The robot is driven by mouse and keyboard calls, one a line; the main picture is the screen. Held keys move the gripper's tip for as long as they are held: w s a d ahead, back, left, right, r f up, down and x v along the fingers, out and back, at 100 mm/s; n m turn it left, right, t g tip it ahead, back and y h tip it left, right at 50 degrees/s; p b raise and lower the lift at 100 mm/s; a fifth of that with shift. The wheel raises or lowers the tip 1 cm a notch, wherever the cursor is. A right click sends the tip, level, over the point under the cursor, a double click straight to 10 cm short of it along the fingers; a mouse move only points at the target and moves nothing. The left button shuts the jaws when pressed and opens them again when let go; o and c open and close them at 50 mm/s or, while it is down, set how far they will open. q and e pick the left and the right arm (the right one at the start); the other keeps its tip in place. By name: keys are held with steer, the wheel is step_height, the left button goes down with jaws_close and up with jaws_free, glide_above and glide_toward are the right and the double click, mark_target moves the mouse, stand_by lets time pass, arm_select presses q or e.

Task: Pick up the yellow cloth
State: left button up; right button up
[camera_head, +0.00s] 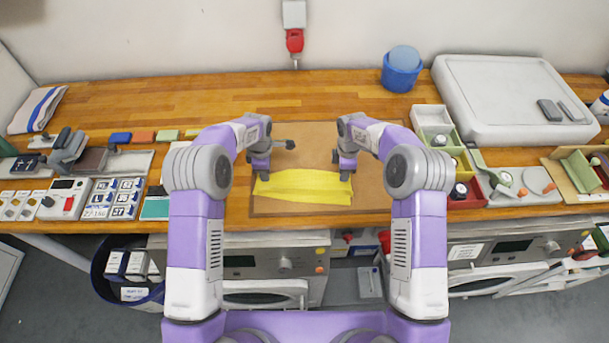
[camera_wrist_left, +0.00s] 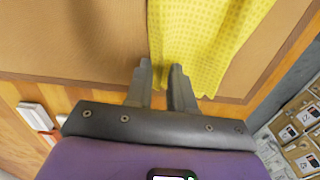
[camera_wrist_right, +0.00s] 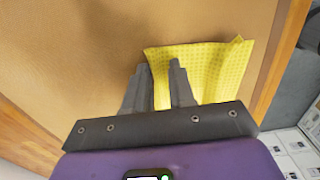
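The yellow cloth (camera_head: 303,186) lies spread, with slight ripples, on a brown mat (camera_head: 310,136) near the counter's front edge. My left gripper (camera_head: 262,174) points down at the cloth's left end. In the left wrist view, the cloth (camera_wrist_left: 205,40) has its edge running in the gap between my fingers (camera_wrist_left: 161,75). My right gripper (camera_head: 346,174) is at the cloth's right end. In the right wrist view, a strip of the cloth (camera_wrist_right: 212,70) shows between my fingers (camera_wrist_right: 160,75). Both grippers look partly open, with a gap between the fingers. Whether they touch the cloth is unclear.
Left of the mat are number cards (camera_head: 125,198) and other small items. To the right are small bins (camera_head: 432,117), a red tray (camera_head: 466,194) and a large grey case (camera_head: 510,95). A blue container (camera_head: 400,77) stands behind. The mat behind the cloth is mostly clear.

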arm_select(q)
jaws_close()
arm_select(e)
steer(key=shift+f, duration=0.1)
jaws_close()
arm_select(q)
steer(key=shift+f, duration=0.1)
arm_select(e)
steer(key=shift+s, duration=0.1)
